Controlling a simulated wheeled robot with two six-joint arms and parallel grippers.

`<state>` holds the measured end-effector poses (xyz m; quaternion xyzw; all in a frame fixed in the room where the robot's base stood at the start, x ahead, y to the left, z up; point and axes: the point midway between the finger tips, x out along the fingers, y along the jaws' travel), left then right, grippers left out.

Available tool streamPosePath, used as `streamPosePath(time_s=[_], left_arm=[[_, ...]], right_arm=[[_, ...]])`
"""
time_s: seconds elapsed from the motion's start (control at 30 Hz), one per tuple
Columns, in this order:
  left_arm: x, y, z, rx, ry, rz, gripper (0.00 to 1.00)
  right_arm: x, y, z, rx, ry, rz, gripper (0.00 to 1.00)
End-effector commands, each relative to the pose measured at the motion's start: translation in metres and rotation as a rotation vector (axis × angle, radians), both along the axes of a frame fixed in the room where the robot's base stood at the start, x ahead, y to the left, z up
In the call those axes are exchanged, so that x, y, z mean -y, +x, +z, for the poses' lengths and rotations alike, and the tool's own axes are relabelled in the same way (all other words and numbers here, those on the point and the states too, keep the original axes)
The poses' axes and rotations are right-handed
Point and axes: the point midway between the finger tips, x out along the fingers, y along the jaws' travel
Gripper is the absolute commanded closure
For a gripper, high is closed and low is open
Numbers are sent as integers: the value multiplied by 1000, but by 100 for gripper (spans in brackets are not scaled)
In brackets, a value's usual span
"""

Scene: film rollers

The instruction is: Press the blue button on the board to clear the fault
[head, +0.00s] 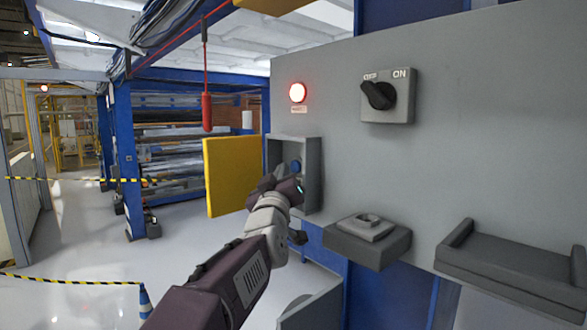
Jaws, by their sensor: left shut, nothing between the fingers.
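The grey board (460,150) fills the right side of the head view. A small open grey box (312,160) is mounted at its left edge, with a yellow door (230,175) swung open to the left. The blue button (295,165) shows as a dark blue spot inside the box, partly hidden by my left gripper. My left gripper (293,180) is shut and empty, at the box opening just in front of and below the button. I cannot tell whether it touches the button. A round red lamp (297,92) above the box is lit. My right gripper is out of view.
A black rotary switch (379,95) marked ON sits to the right of the lamp. Grey ledges (367,245) and (510,270) stick out from the board lower right. A red pull handle (207,113) hangs left of the board. The floor at left is open beyond striped tape.

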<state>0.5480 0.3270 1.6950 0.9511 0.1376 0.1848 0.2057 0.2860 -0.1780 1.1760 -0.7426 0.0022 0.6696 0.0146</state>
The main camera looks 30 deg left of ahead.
Motion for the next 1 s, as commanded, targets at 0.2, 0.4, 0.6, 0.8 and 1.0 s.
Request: streamPosePath(time_s=[0.2,0.4,0.6,0.8,1.0], left_arm=[[0,0,0,0,0,0,100],[0,0,0,0,0,0,100],[0,0,0,0,0,0,100],[0,0,0,0,0,0,100],[3,6,1,0,0,0,100]], right_arm=[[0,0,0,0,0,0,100],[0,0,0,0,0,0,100],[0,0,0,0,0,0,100],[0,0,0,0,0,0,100],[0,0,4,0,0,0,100]])
